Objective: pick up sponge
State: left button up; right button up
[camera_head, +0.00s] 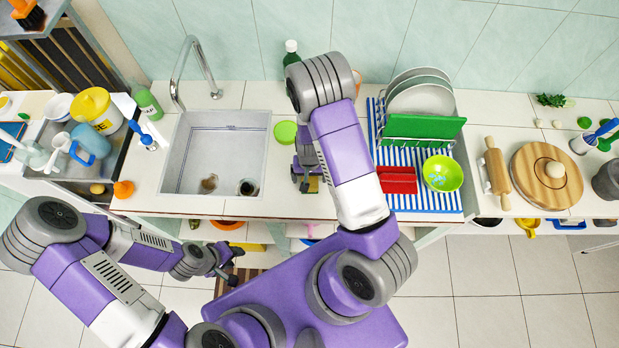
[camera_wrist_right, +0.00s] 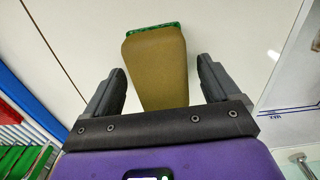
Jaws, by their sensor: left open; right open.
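The sponge (camera_wrist_right: 157,65) is yellow-brown with a green layer along its far edge. In the right wrist view it lies on the white counter, ahead of and partly between the two dark fingers of my right gripper (camera_wrist_right: 160,85). There are gaps between the sponge and both fingers, and the gripper is open and empty. In the head view only a small yellowish bit of the sponge (camera_head: 313,185) shows beneath my right gripper (camera_head: 306,184); the arm hides the rest. My left gripper (camera_head: 234,265) is open and empty, in front of the counter's edge.
The sink (camera_head: 228,150) is left of my right gripper. A blue-striped mat (camera_head: 430,202) with a dish rack (camera_head: 418,128), red block (camera_head: 397,180) and green bowl (camera_head: 442,173) is on the right. A green round item (camera_head: 285,132) and dark bottle (camera_head: 291,52) stand behind.

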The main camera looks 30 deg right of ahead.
jog(key=c, duration=1)
jog(key=shift+r, duration=0.1)
jog(key=shift+c, duration=0.2)
notch_tip(320, 180, up, 10)
jog(key=shift+f+p, duration=0.1)
jog(key=shift+p, duration=0.95)
